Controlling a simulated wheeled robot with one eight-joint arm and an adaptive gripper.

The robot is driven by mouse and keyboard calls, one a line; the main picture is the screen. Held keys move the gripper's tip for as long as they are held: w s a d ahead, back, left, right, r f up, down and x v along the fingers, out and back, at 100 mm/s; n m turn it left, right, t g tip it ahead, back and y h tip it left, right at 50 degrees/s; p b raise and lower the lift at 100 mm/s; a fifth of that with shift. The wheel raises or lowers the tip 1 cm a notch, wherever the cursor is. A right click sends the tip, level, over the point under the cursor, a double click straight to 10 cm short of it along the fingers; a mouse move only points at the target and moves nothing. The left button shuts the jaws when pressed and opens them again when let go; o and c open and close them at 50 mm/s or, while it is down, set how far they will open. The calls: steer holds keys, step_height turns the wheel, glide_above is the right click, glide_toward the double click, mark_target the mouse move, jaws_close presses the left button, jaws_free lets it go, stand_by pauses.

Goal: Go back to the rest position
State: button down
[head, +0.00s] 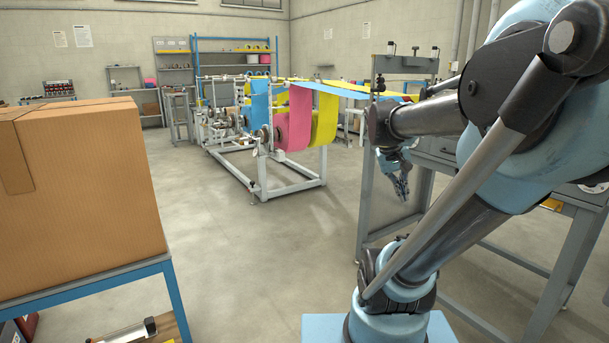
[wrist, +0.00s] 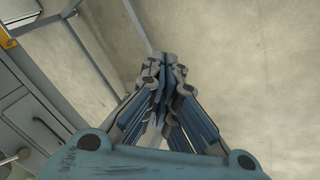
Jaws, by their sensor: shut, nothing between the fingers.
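My gripper (head: 401,187) hangs from the end of my arm, right of the middle in the head view, with its fingers pointing down over the floor. It is empty, and its fingers are together. In the wrist view the gripper (wrist: 165,62) shows its blue fingers closed at the tips, with bare floor beyond them. My arm is folded and fills the right side of the head view.
A grey metal workbench (head: 565,262) stands close on the right, behind my arm. A cardboard box (head: 90,190) sits on a blue-framed table (head: 120,280) at the left. A machine with pink (head: 296,120), blue and yellow cloth stands farther back. The floor (head: 250,265) between is clear.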

steer(key=s+a+f+n+y, duration=0.1)
steer(key=s+a+f+y, duration=0.3)
steer(key=s+a+f, duration=0.5)
step_height(320, 180, down, 4)
steer(key=shift+s+a+f, duration=0.1)
steer(key=shift+s+a, duration=0.25)
steer(key=shift+s, duration=0.55)
